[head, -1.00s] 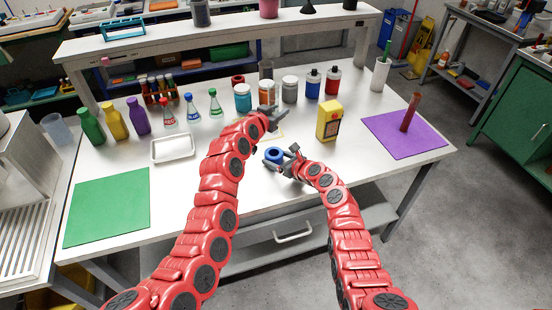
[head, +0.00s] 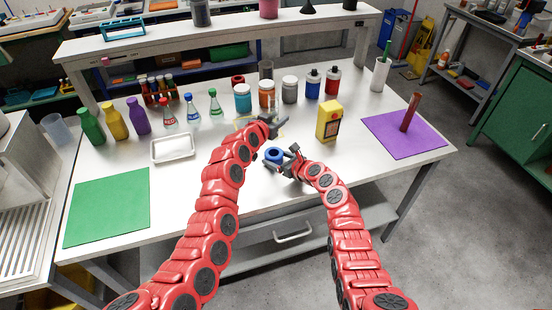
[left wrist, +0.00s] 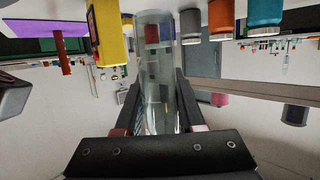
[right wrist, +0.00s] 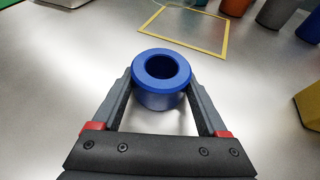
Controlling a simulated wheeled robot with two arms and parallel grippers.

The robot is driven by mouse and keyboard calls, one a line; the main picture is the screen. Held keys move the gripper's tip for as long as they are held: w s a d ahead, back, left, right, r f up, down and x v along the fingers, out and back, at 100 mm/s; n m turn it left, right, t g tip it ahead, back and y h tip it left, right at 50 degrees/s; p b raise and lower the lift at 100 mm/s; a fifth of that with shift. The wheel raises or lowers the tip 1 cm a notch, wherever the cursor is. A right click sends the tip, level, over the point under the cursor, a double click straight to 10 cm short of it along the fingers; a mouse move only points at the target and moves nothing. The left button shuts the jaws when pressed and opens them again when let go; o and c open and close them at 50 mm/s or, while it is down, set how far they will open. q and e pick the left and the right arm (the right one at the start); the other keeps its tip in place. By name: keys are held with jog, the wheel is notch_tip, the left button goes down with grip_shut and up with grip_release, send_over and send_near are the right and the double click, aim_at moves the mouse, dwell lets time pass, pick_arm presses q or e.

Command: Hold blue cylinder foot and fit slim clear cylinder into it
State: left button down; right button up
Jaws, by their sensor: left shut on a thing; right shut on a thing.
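The slim clear cylinder (left wrist: 158,85) stands out between the fingers of my left gripper (left wrist: 158,98) in the left wrist view; the gripper is shut on it. In the head view my left gripper (head: 273,125) is above the table, behind the blue foot; the cylinder is hard to make out there. The blue cylinder foot (head: 274,154) is a short ring. In the right wrist view the foot (right wrist: 161,94) has its round hole facing up. My right gripper (right wrist: 160,90) is shut on its sides. In the head view my right gripper (head: 284,161) is at the foot's right.
A yellow square outline (right wrist: 222,42) lies on the table behind the foot. A yellow box (head: 327,123) stands to the right. Several jars (head: 290,91) and flasks (head: 191,109) stand behind. A white tray (head: 172,148), green mat (head: 107,205) and purple mat (head: 390,143) flank the area.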

pick_arm(q)
send_over(278, 148)
jog(key=shift+w+a+f, duration=0.1)
jog(key=shift+f, duration=2.4)
jog(key=shift+f, duration=0.6)
pick_arm(e)
jog(key=shift+f, duration=0.1)
pick_arm(q)
jog(key=shift+f, duration=1.15)
jog(key=shift+f, duration=0.6)
jog(key=shift+c, duration=2.2)
grip_release()
jog(key=shift+r, duration=3.45)
